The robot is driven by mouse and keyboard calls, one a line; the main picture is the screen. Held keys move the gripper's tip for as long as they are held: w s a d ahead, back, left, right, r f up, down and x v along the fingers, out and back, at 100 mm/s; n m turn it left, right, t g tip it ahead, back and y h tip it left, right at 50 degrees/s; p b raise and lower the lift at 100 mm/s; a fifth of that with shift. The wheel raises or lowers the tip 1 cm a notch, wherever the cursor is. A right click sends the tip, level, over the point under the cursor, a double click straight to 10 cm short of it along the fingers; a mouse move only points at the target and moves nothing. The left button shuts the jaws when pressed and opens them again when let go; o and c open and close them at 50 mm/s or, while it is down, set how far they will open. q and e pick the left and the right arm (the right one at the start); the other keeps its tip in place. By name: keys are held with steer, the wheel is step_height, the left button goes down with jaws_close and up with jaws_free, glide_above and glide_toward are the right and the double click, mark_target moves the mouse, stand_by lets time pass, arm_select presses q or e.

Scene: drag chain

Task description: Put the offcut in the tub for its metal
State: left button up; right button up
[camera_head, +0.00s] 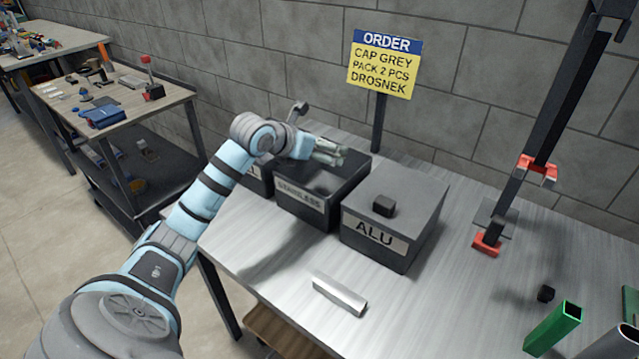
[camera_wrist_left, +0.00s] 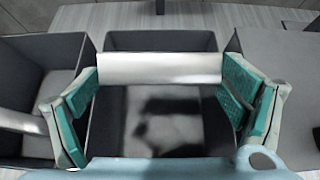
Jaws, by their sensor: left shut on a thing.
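My left gripper (camera_head: 328,152) is above the open dark tub labelled STAINLESS (camera_head: 308,201). In the left wrist view its green-padded fingers (camera_wrist_left: 165,85) are shut on a silvery, smooth offcut (camera_wrist_left: 160,68), held crosswise over the tub (camera_wrist_left: 105,125). The tub floor below shows a dark shadow. To its left is another open tub (camera_head: 262,175), its label partly hidden by my arm; a silvery piece (camera_wrist_left: 22,120) lies in it. To the right, the ALU tub (camera_head: 405,258) has a flat grey top. My right gripper is not in view.
A small dark block (camera_head: 383,206) sits on the ALU tub's top. A silver bar (camera_head: 340,295) lies on the table in front. An order sign (camera_head: 384,65) stands behind.

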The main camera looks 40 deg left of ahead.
arm_select(q)
step_height(320, 180, down, 8)
steer(key=shift+d+r+b, duration=0.1)
steer(key=shift+r+b, duration=0.05)
steer(key=shift+b, duration=0.4)
